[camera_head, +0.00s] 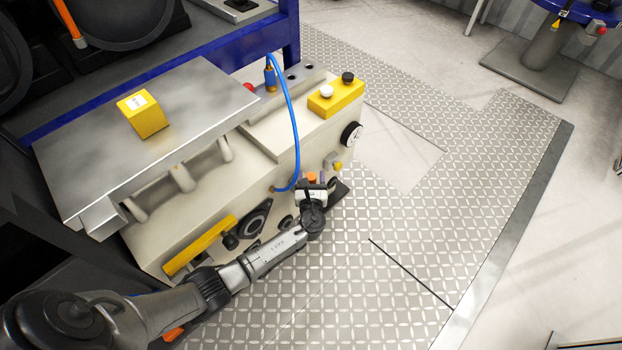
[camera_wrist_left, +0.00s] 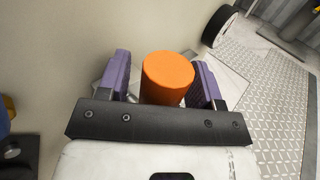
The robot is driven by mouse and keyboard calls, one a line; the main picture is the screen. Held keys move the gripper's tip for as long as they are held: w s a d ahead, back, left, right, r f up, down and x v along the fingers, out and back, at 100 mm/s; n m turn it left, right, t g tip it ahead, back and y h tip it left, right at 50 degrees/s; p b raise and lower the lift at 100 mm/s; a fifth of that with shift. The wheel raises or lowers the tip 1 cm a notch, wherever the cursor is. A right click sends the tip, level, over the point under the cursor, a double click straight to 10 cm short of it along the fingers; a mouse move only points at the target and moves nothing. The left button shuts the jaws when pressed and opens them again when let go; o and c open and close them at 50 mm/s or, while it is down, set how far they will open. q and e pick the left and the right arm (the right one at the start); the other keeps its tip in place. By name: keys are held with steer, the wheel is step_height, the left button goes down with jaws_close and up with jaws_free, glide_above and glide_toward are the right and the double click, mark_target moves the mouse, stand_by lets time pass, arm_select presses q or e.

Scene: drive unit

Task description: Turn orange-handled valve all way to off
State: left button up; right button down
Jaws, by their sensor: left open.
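The orange valve handle (camera_wrist_left: 168,76) stands out from the cream side of the drive unit in the left wrist view. My left gripper (camera_wrist_left: 163,84) is open, with one purple finger on each side of the handle. Small gaps seem to show beside the handle, and I cannot tell whether a finger touches it. In the head view the orange handle (camera_head: 311,177) shows as a small patch just above my left gripper (camera_head: 318,181). The valve body behind the handle is mostly hidden. My right gripper is not in view.
A blue hose (camera_head: 296,120) hangs down the unit close to the left gripper. A yellow handle bar (camera_head: 200,245) is at the left. The patterned floor (camera_head: 400,240) is clear.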

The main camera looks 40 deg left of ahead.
arm_select(q)
steer(key=shift+w+a, duration=0.1)
steer(key=shift+w, duration=0.05)
steer(key=shift+c, duration=0.4)
jaws_close()
